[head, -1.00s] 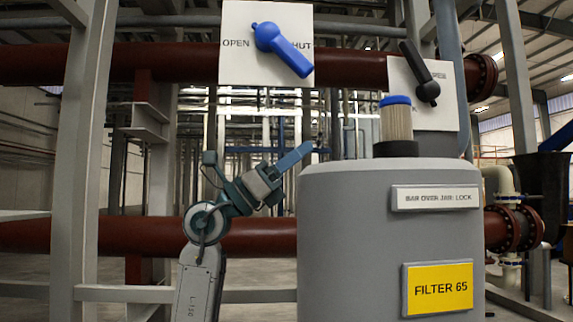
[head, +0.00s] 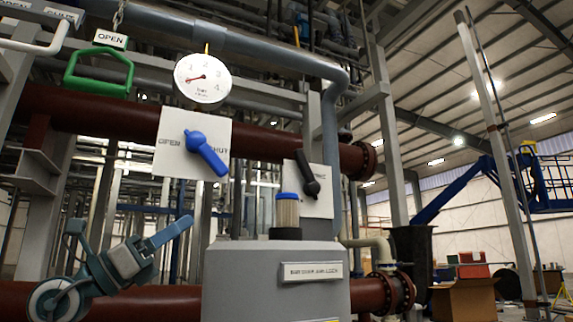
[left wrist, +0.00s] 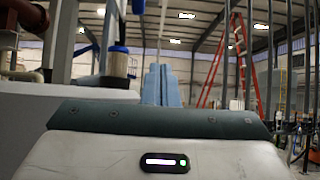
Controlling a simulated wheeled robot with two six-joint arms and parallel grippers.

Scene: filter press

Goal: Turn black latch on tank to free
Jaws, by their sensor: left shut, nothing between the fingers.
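The black latch (head: 308,174) is a short lever on a white panel (head: 318,204) that shows behind the grey tank (head: 240,285). It leans, upper end left and knobbed lower end right. The panel's lettering is partly hidden. My left gripper (head: 186,224) is shut and empty, left of the tank's top edge and apart from the latch. My right gripper is not in view.
A blue-capped clear filter (head: 287,212) stands on the tank, below and left of the latch. A blue handle (head: 205,152) sits on an OPEN/SHUT panel (head: 176,135). A gauge (head: 203,78) and green handle (head: 98,72) are above. Red pipes run behind.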

